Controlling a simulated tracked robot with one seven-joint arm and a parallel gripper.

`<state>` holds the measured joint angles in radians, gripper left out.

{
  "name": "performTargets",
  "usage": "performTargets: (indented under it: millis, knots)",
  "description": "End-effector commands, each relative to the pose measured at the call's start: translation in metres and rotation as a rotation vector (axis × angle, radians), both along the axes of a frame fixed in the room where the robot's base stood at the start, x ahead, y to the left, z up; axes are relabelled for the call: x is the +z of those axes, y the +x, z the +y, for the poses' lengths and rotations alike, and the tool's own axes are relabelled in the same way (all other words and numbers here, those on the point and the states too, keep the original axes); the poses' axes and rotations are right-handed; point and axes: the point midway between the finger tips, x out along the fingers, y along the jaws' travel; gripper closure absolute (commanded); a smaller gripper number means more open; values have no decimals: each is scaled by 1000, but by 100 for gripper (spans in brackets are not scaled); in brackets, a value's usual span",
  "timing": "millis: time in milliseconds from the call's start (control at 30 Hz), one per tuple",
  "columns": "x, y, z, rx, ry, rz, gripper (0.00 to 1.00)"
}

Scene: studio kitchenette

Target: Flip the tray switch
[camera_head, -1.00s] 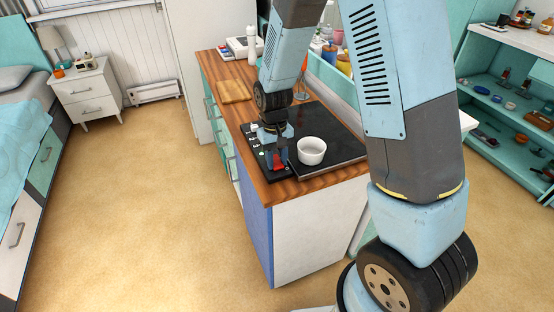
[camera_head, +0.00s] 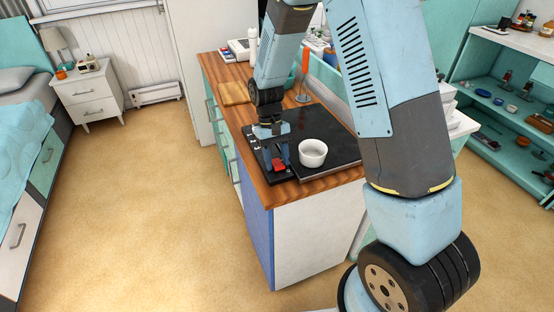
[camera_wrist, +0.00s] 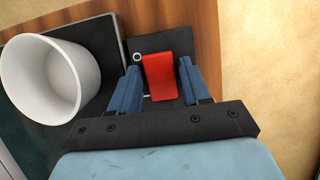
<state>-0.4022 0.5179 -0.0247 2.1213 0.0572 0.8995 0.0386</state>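A red switch piece (camera_head: 279,167) sits on a black tray panel (camera_head: 254,150) at the near left of the counter. My gripper (camera_head: 277,158) is directly over it, pointing down. In the wrist view, the red switch (camera_wrist: 168,75) lies between the two blue-grey fingers of my gripper (camera_wrist: 160,72), on a black surface (camera_wrist: 170,42). The fingers are spread, one on each side of the switch. A gap shows on the left side; I cannot tell whether the right finger touches it. The lower end of the switch is near the palm.
A white bowl (camera_head: 312,153) stands close to the right of my gripper on a dark plate (camera_head: 335,160); it also shows in the wrist view (camera_wrist: 48,78). A wooden board (camera_head: 234,93) lies farther back on the wooden counter (camera_head: 226,107). The floor left of the counter is clear.

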Motion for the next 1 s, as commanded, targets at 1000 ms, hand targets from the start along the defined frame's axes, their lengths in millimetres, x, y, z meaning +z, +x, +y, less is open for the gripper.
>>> performTargets:
  millis: [1000]
  knots:
    - [111,46,14,0,0,-1,53]
